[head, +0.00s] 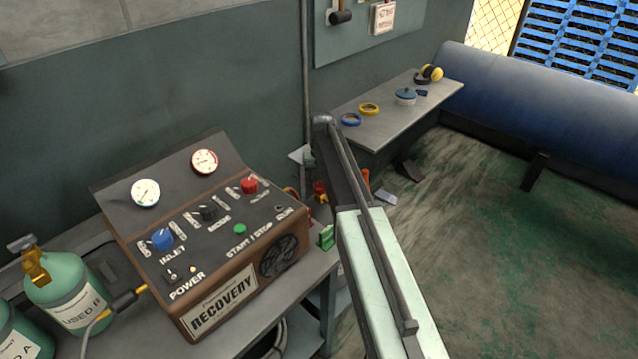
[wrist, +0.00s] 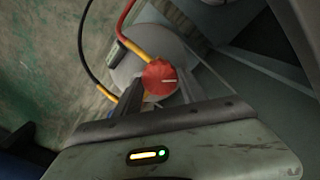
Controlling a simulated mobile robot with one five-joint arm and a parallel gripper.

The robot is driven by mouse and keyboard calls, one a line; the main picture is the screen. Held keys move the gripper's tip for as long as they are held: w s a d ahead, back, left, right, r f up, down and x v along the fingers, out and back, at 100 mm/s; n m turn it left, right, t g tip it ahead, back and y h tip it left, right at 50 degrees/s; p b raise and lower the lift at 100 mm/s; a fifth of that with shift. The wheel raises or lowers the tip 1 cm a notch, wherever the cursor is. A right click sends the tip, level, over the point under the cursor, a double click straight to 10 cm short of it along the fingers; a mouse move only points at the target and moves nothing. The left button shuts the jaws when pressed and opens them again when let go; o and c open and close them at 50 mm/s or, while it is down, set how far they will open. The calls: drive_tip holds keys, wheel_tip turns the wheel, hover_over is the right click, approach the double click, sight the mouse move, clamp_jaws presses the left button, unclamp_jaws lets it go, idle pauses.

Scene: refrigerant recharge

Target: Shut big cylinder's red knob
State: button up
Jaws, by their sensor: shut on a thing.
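The red knob (wrist: 162,76) has a pale line across its face and sits above the round grey top of the big cylinder (wrist: 133,66) in the wrist view. My gripper (wrist: 157,91) reaches the knob from below in that view and is shut on it. The dark fingers are partly hidden by the knob and the wrist housing. In the head view my arm reaches down past the bench end. The gripper and most of the cylinder cannot be made out there.
A recovery machine (head: 205,240) with its own knobs stands on the bench at left, beside green cylinders (head: 70,295). Red and black hoses run close to the knob in the wrist view.

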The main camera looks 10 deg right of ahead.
sight(321, 185)
drive_tip(key=shift+s+m, duration=0.15)
drive_tip(key=shift+m, duration=0.85)
drive_tip(key=o, duration=1.4)
drive_tip(key=shift+c, duration=0.2)
drive_tip(key=shift+r+p, duration=0.45)
drive_tip(key=shift+r, duration=0.05)
wheel_tip(321, 185, up, 7)
drive_tip(key=p, duration=0.7)
drive_tip(key=shift+r, duration=0.15)
